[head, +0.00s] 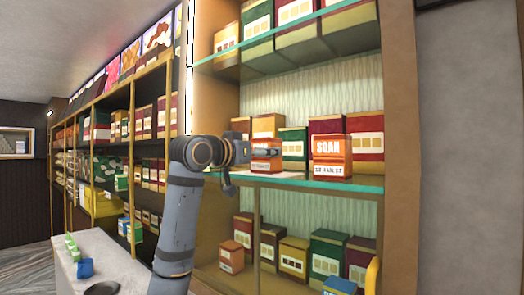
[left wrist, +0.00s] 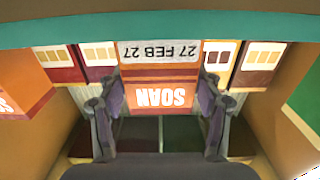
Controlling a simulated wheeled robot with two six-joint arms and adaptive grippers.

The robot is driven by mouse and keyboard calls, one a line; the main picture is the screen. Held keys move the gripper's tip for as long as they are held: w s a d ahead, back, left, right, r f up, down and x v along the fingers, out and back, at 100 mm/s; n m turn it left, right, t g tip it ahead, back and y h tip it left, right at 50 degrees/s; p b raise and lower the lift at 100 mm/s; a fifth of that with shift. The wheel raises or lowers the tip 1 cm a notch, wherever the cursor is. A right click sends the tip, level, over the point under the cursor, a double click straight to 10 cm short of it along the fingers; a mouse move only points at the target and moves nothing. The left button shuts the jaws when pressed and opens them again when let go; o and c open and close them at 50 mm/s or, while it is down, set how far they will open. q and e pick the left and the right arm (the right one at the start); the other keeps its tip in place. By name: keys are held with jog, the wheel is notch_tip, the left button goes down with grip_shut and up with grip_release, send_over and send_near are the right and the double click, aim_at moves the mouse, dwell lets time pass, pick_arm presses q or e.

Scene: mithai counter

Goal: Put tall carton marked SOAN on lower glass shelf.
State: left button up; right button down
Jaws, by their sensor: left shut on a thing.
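The orange carton marked SOAN (head: 265,164) is in my left gripper (head: 268,153), at the front of the lower glass shelf (head: 290,181). In the left wrist view the carton (left wrist: 160,72) appears upside down, with a grey label reading 27 FEB 27. The left gripper's fingers (left wrist: 160,110) are shut on its two sides. Its base is at or just above the shelf; I cannot tell whether it touches. A second orange SOAN carton (head: 329,157) stands on the same shelf to the right, apart from the held one. My right gripper is not in view.
Maroon, green and yellow boxes (head: 293,145) stand behind on the same shelf. The upper glass shelf (head: 290,47) holds more boxes above. Several boxes and a small orange carton (head: 231,257) stand below. A wooden upright (head: 399,150) bounds the right side.

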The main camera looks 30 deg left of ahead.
pick_arm(q)
jog(key=shift+s+a, duration=0.1)
jog(key=shift+a, duration=0.05)
jog(key=shift+s+f, duration=0.1)
jog(key=o, duration=1)
jog(key=shift+o, duration=1.7)
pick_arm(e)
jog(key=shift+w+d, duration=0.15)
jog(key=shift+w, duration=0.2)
